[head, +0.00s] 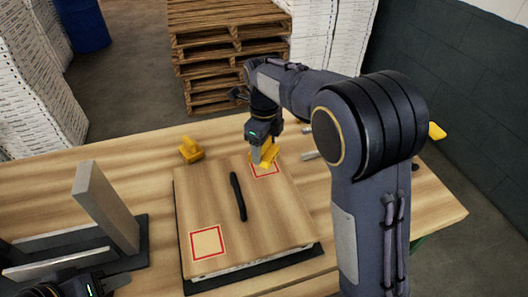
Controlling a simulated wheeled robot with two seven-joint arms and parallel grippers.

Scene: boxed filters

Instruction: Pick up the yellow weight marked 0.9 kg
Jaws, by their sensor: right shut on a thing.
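My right gripper (262,150) is shut on a yellow weight (270,153) at the far edge of the wooden lid. The weight is at the far red-outlined square (265,169); I cannot tell whether it touches the lid. A second yellow weight (191,150) stands on the table to the left, just beyond the lid. Any marking on either weight is too small to read. My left gripper (88,284) is at the bottom left, cut off by the frame, and its fingers cannot be made out.
The wooden lid (212,198) has a black handle (238,196) and a near red-outlined square (207,243). A grey panel (106,207) stands upright in a dark rack at left. A yellow object (437,131) shows at right beyond my arm. Pallets (215,45) stand behind the table.

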